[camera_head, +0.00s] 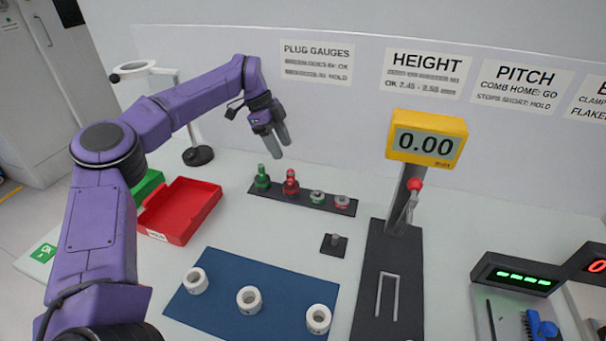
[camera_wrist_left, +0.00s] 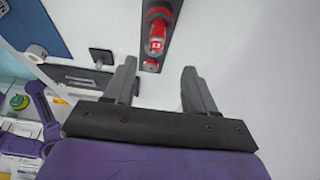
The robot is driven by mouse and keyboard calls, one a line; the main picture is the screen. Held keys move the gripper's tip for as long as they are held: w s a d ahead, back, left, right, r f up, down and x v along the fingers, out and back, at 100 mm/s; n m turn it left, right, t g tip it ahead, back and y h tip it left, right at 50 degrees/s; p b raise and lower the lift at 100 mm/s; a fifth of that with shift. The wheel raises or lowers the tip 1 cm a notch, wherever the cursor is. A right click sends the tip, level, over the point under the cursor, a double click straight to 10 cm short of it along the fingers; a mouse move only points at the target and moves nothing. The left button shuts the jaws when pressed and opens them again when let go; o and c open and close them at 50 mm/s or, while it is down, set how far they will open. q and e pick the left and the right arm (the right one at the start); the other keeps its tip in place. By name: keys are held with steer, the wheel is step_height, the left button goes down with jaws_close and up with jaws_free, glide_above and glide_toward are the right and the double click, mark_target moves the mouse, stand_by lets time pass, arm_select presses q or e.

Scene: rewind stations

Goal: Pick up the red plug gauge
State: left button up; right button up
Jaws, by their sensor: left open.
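The red plug gauge (camera_head: 291,183) stands upright in a dark rack (camera_head: 326,205) at the back of the table, just right of a green plug gauge (camera_head: 262,178). My left gripper (camera_head: 276,146) is open and empty, above and behind the rack, near the red and green gauges. In the left wrist view the red gauge (camera_wrist_left: 157,38) lies ahead of the open fingers, roughly between them and apart from them. The left gripper (camera_wrist_left: 160,82) spans a clear gap there. My right gripper is not in view.
The rack also holds a grey-green ring (camera_head: 317,197) and a grey-red ring (camera_head: 342,201). A yellow height gauge (camera_head: 427,138) stands to the right. A red tray (camera_head: 181,209) is at left. White rings lie on a blue mat (camera_head: 222,299) in front.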

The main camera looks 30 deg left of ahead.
mark_target(289, 170)
arm_select(q)
steer(key=x, duration=0.3)
steer(key=shift+s+d+f+p, duration=0.2)
steer(key=shift+s+f+p, duration=0.15)
steer(key=shift+s+f, duration=0.05)
steer(key=p+x, duration=0.1)
steer(key=x, duration=0.1)
steer(key=p+x, duration=0.1)
steer(key=x, duration=0.2)
steer(key=shift+w+a+f, duration=0.1)
steer(key=shift+a+f, duration=0.1)
steer(key=shift+d+f, duration=0.1)
steer(key=shift+f, duration=0.3)
jaws_close()
